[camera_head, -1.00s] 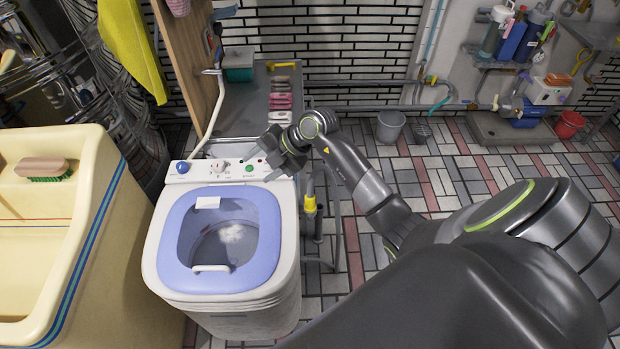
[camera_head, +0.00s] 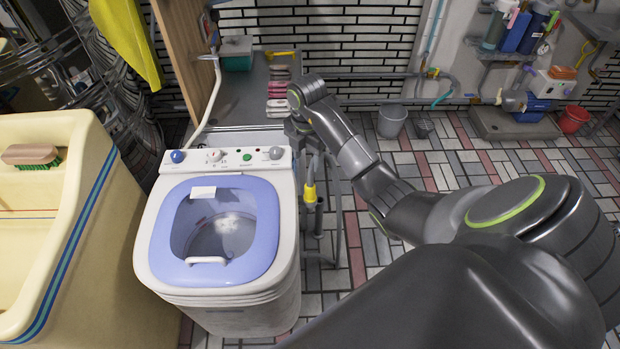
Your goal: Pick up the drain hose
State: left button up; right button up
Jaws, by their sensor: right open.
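What looks like the drain hose (camera_head: 310,193), a dark upright piece with a yellow collar, stands at the right side of the washing machine (camera_head: 289,255). Its upper end is close below my right gripper (camera_head: 310,152). My right gripper is open beside the machine's back right corner, pointing down. Its fingers are small and partly hidden by my own wrist, and I cannot tell whether they touch the hose. My left gripper is out of view.
A cream sink (camera_head: 95,190) with a brush (camera_head: 30,156) stands at the left. A metal table (camera_head: 235,100) with several small items is behind the machine. Buckets (camera_head: 392,121) stand by the back wall.

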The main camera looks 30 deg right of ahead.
jog(key=b, duration=0.5)
send_over(310, 185)
jog(key=f, duration=0.6)
jog(key=shift+w+a+f, duration=0.15)
jog(key=shift+w, duration=0.2)
jog(key=shift+f+b, duration=0.35)
jog(key=shift+b, duration=0.25)
jog(key=shift+s+f, duration=0.1)
jog(key=shift+f, duration=0.3)
jog(key=f, duration=0.3)
jog(key=shift+s+d+f+b, duration=0.2)
jog(key=shift+s+f+b, duration=0.05)
jog(key=shift+b, duration=0.05)
jog(key=shift+f, duration=0.5)
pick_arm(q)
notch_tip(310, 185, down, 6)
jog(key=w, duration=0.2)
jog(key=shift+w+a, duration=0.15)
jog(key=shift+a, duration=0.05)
pick_arm(e)
jog(key=shift+w, duration=0.1)
jog(key=c, duration=1)
